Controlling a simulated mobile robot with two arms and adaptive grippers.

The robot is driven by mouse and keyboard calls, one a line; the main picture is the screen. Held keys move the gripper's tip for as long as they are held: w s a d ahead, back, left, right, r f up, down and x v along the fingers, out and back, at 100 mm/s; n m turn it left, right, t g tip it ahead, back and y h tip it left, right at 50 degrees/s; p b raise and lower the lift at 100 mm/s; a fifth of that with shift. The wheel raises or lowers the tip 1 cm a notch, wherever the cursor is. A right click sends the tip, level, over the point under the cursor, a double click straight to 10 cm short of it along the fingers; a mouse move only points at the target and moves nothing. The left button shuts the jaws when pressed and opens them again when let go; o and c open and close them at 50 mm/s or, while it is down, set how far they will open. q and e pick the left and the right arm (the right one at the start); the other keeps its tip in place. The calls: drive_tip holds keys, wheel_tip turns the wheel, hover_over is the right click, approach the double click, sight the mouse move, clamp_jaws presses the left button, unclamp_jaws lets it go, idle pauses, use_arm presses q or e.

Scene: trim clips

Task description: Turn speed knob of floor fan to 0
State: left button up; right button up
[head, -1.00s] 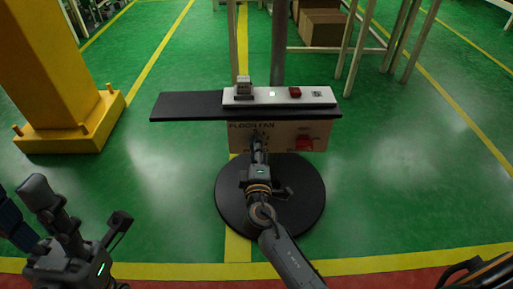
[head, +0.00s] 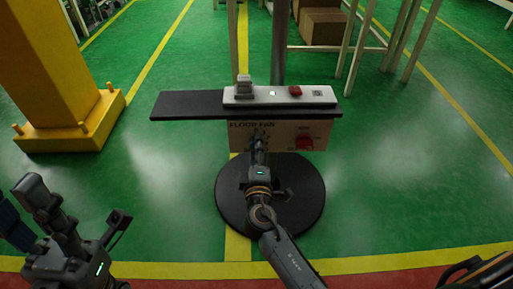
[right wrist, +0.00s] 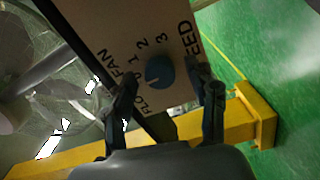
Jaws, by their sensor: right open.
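The floor fan's brown control panel (head: 283,130) hangs under a dark shelf in the head view, marked FLOOR FAN. In the right wrist view the panel (right wrist: 110,20) fills the upper middle. Its round dark blue speed knob (right wrist: 160,72) has the numerals 1, 2 and 3 around it; the pointer is too unclear to read, and I cannot make out a 0. My right gripper (right wrist: 163,82) is open, one finger on each side of the knob; contact cannot be told. In the head view my right gripper (head: 259,140) hides the knob. My left gripper (head: 78,212) is open and empty at lower left.
A red knob or button (head: 304,143) is on the panel's right. A white strip (head: 265,101) with small parts lies on the dark shelf (head: 185,105). A round black base (head: 307,200) stands below. A yellow post (head: 45,70) is at left. Green floor is open around.

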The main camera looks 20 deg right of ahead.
drive_tip(key=v, duration=1.1)
drive_tip(key=shift+s, duration=0.15)
drive_tip(key=shift+a+r, duration=0.1)
